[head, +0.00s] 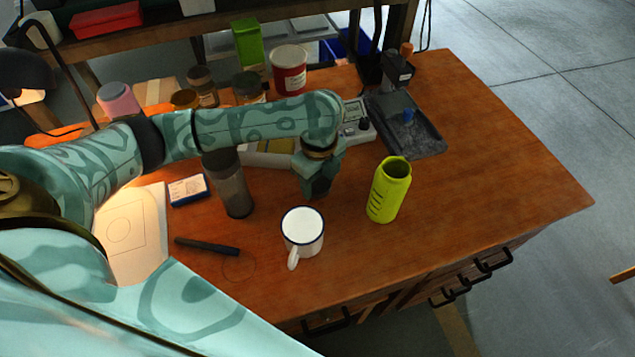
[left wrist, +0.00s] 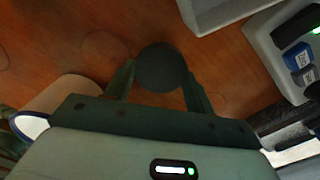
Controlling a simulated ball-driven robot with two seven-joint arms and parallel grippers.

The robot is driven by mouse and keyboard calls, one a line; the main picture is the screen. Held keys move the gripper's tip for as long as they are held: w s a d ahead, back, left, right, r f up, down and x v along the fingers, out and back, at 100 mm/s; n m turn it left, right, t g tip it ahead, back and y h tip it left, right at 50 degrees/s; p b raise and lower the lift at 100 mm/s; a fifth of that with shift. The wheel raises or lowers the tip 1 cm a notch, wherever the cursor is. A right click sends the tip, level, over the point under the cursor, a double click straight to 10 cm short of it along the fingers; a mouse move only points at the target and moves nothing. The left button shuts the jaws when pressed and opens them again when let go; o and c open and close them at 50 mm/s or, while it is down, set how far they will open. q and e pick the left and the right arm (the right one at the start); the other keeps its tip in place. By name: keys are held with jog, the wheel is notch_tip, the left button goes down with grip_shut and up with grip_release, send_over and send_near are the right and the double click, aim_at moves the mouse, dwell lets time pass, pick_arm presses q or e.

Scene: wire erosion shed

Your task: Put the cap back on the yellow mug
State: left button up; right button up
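The yellow mug (head: 389,190) is a tall yellow-green vessel with dark marks on its side. It stands upright and uncapped on the wooden table, right of my left gripper. My left gripper (head: 318,192) points down over the table between the yellow mug and a grey bottle. In the left wrist view, a dark round cap (left wrist: 161,67) sits between the fingertips of my left gripper (left wrist: 160,75), with both fingers against its sides. The cap is hidden in the head view. My right gripper is not in view.
A white mug (head: 302,230) stands in front of my left gripper. A grey bottle (head: 233,185) with a dark lid is to its left. A black tray stand (head: 425,135) and a meter (head: 357,122) stand behind the yellow mug. The table's right side is clear.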

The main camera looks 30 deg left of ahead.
aim_at(319, 184)
pick_arm(q)
jog(key=shift+c, duration=1)
